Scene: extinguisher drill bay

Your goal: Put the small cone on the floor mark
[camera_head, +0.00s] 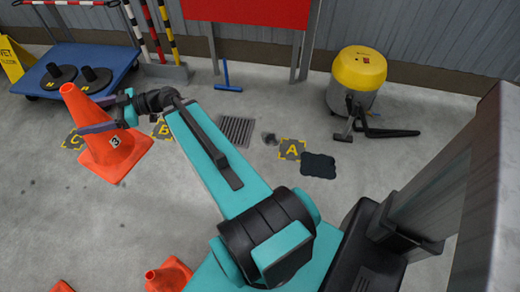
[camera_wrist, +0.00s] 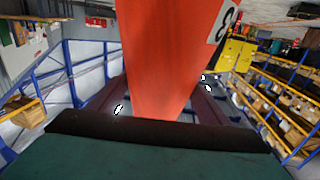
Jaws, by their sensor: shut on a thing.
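An orange cone (camera_head: 100,135) with a white label "3" is held by my gripper (camera_head: 112,116) on the left of the head view. The jaws are shut on its upper body, and the cone leans with its tip to the upper left. In the wrist view the cone (camera_wrist: 168,60) fills the middle, between two dark fingers. Yellow-cornered floor marks show: A (camera_head: 292,150) right of my arm, B (camera_head: 161,130) just right of the cone, and C (camera_head: 73,140) to its left, partly covered by it. I cannot tell the cone's height above the floor.
Orange cones (camera_head: 168,276) stand at the bottom edge. A blue trolley (camera_head: 99,54) and a yellow wet-floor sign (camera_head: 14,58) are at the upper left. A yellow-topped vacuum (camera_head: 357,75) and a dark mat (camera_head: 318,165) lie to the right. A floor grate (camera_head: 236,130) is near the middle.

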